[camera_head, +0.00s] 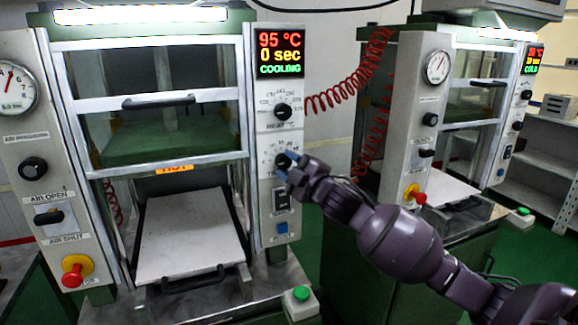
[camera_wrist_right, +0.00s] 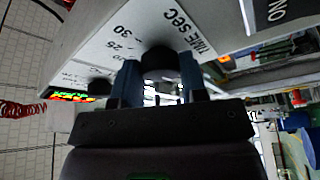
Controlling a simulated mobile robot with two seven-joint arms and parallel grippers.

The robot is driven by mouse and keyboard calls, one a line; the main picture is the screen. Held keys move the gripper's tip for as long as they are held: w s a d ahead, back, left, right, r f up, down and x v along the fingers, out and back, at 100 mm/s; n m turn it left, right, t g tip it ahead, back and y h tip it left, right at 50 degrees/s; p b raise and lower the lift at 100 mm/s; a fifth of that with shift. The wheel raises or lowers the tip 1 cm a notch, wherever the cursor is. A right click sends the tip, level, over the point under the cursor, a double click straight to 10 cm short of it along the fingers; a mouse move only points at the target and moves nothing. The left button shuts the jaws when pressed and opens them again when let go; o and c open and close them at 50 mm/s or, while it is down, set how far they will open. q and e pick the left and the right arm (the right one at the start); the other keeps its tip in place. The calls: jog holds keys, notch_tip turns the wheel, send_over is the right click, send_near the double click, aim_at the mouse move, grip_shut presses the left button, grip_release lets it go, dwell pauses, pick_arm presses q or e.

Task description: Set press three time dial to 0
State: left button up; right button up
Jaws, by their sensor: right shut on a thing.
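The press in front of me has a grey right-hand panel with a display (camera_head: 279,53) reading 95 °C, 0 sec and COOLING. Its black time dial (camera_head: 283,160) is the lower of two dials, below the heat dial (camera_head: 283,111). My right gripper (camera_head: 289,167) reaches the time dial from the lower right and hides part of it. In the right wrist view the black time dial (camera_wrist_right: 160,63) sits between the two blue fingers of my right gripper (camera_wrist_right: 158,82), which is shut on it. The TIME SEC label and numbers such as 25 and 30 show beside it. My left gripper is not in view.
A black switch (camera_head: 281,199) and a blue button (camera_head: 282,228) sit just below the time dial. A green button box (camera_head: 301,302) stands at the front. A red coiled hose (camera_head: 335,98) hangs right of the panel. A second press (camera_head: 410,110) stands at right.

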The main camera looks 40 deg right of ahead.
jog(key=o, duration=0.9)
jog(key=shift+s, duration=0.1)
pick_arm(q)
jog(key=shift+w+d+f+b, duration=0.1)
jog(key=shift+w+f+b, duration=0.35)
jog(key=shift+b, duration=0.65)
pick_arm(e)
jog(key=shift+v, duration=5.35)
